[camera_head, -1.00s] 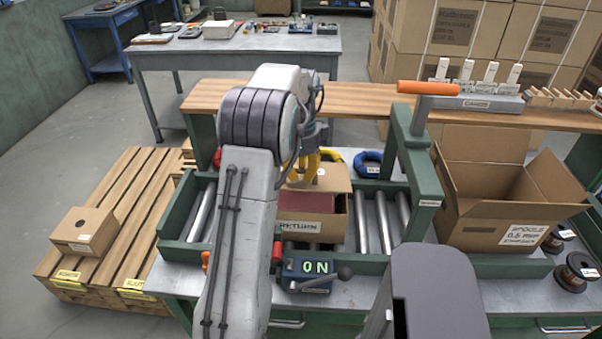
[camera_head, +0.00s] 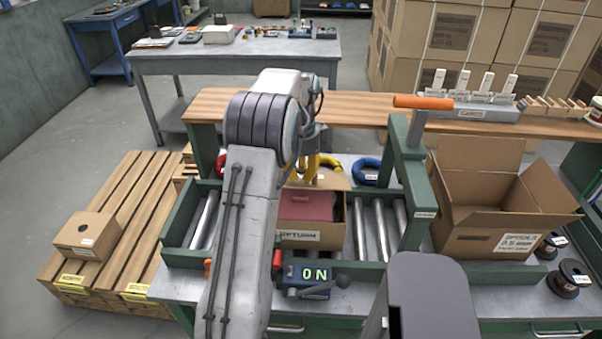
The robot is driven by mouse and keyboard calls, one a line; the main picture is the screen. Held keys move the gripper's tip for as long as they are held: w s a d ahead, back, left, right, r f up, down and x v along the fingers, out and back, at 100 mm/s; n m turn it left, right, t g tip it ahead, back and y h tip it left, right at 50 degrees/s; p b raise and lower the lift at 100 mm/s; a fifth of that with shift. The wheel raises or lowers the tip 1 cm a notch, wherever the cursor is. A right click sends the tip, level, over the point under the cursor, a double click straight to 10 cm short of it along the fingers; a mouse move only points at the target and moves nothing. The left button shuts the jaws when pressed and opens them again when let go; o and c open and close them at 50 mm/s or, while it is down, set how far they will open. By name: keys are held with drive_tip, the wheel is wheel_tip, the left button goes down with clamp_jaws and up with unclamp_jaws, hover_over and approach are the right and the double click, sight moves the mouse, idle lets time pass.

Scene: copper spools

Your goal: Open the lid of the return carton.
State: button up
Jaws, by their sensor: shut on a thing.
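The return carton (camera_head: 335,238) stands on the roller conveyor, with a white label on its front. Its top looks at least partly open, and a dark red thing (camera_head: 305,205) shows inside it. My gripper (camera_head: 306,176), with yellow fingers, is at the carton's back upper edge, partly behind my arm. It appears shut on the raised lid flap (camera_head: 335,180). The left part of the carton is hidden by my arm.
A green frame with an orange-handled lever (camera_head: 424,103) stands right of the carton. A larger open spools carton (camera_head: 490,215) is farther right. An ON box (camera_head: 306,277) sits in front. Empty rollers (camera_head: 380,228) lie between carton and frame.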

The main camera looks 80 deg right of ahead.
drive_tip(key=shift+d+r+p, duration=0.2)
drive_tip(key=shift+r+p, duration=0.15)
drive_tip(key=shift+p, duration=0.15)
clamp_jaws()
drive_tip(key=shift+d+r+p, duration=0.75)
drive_tip(key=shift+p, duration=0.75)
drive_tip(key=o, duration=1.8)
unclamp_jaws()
drive_tip(key=shift+f, duration=0.1)
drive_tip(key=shift+w+d+r, duration=0.1)
drive_tip(key=shift+d+r, duration=0.25)
drive_tip(key=shift+r, duration=0.65)
drive_tip(key=shift+d+r, duration=0.3)
drive_tip(key=shift+r, duration=0.7)
drive_tip(key=shift+w+d+r, duration=0.1)
drive_tip(key=shift+d+r, duration=0.25)
drive_tip(key=shift+r, duration=0.65)
